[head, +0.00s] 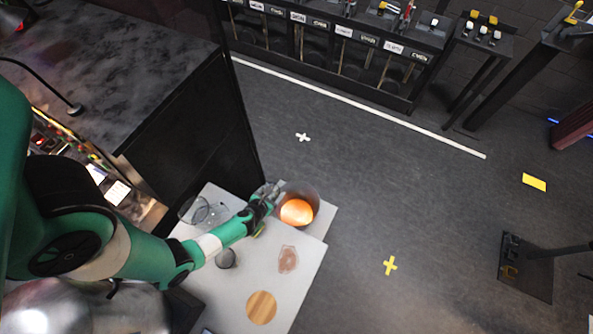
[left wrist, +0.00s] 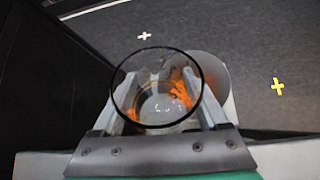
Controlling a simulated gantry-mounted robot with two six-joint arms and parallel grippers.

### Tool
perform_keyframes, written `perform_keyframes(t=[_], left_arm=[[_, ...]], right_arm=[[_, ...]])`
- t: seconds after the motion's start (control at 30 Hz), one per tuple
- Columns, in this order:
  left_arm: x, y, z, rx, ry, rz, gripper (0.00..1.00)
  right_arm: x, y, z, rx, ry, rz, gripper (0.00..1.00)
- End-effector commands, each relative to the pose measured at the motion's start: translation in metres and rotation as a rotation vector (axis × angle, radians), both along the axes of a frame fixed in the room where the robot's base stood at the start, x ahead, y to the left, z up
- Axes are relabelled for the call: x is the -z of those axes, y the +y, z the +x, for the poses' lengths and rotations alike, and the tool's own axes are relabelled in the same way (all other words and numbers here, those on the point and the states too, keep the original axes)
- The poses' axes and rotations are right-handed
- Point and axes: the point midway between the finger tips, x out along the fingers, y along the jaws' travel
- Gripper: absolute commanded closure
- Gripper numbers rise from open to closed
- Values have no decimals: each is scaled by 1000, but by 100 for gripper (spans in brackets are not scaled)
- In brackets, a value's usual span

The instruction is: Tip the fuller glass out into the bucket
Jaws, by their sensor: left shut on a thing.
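My left gripper (head: 267,194) is shut on a clear glass (left wrist: 157,90), which sits between the fingers with its round rim toward the left wrist camera. Orange streaks show in or through this glass; I cannot tell which. In the head view the gripper is at the left edge of a dark, round bucket (head: 312,193), with bright orange inside it. The held glass is hard to make out there. A second, clear glass (head: 194,210) stands on the white table left of the gripper, with no orange visible in it. My right gripper is not in view.
The white table (head: 230,290) also holds a wooden disc (head: 261,307), a pinkish flat piece (head: 288,259) and a small dark round thing (head: 226,258). A dark cabinet (head: 200,125) rises behind. Open floor lies to the right.

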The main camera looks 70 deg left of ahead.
Motion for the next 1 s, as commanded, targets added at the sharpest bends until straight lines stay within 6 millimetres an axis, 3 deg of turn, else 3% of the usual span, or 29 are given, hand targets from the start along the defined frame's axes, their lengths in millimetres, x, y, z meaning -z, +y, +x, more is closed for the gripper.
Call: perform_keyframes(t=[0.1, 0.2, 0.4, 1.0], left_arm=[[-18, -1, -5, -1, -76, 18, 93], [-14, -1, -8, -2, -138, 33, 93], [-23, -1, -11, -2, -220, 52, 93], [-31, -1, -12, -1, -251, 59, 93]], right_arm=[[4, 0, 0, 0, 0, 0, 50], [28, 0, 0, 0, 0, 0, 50], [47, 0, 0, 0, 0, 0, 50], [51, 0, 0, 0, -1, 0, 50]])
